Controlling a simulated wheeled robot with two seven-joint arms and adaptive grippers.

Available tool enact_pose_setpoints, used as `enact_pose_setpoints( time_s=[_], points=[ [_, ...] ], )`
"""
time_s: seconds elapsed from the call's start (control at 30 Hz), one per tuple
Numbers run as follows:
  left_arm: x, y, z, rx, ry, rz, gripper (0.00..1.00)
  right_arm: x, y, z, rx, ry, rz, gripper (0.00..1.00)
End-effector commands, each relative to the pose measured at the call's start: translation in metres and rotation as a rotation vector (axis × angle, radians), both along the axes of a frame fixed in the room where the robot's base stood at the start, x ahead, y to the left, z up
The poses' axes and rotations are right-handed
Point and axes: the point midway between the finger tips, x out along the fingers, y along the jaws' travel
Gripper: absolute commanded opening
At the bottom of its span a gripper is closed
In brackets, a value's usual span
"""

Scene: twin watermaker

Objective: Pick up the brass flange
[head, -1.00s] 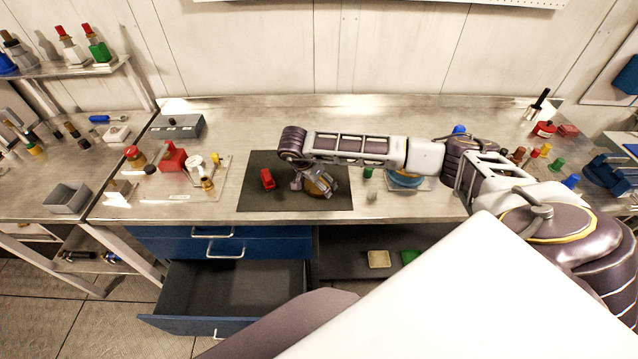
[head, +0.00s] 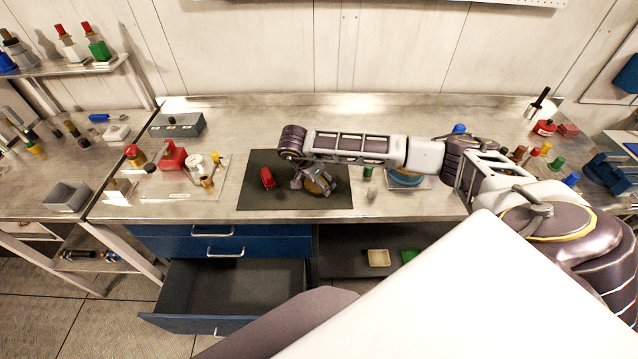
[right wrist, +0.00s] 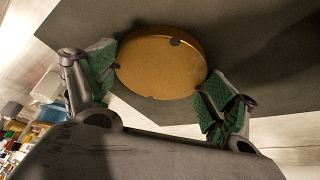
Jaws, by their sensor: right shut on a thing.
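The brass flange (right wrist: 158,64) is a round golden disc with dark round spots on its face. In the head view the brass flange (head: 319,186) lies at the dark mat (head: 262,199), partly hidden by my right gripper (head: 308,182). In the right wrist view my right gripper (right wrist: 158,88) has its green-padded fingers on two opposite sides of the disc, shut on it. Whether the disc touches the mat or is slightly above it, I cannot tell. My left gripper is not in view.
A red object (head: 267,178) stands on the mat just left of my right gripper. A blue round part (head: 405,178) and a small green piece (head: 368,173) are to the right. A blue drawer (head: 225,290) stands open below the bench. Red parts (head: 172,157) are at the left.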

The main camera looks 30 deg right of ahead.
Motion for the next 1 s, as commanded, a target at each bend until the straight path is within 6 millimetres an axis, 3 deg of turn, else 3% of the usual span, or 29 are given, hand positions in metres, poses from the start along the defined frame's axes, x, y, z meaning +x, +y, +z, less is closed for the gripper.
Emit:
enact_pose_setpoints(
  time_s=[0.13,0.57,1.0],
  points=[
    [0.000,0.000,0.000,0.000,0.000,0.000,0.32,0.001,0.000,0.002,0.000,-0.005,0.000,0.14],
    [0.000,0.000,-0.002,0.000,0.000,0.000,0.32,0.002,0.000,0.008,0.001,-0.007,0.000,0.14],
    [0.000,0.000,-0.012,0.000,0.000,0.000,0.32,0.002,0.000,0.056,0.000,-0.008,0.000,0.14]
  ],
)
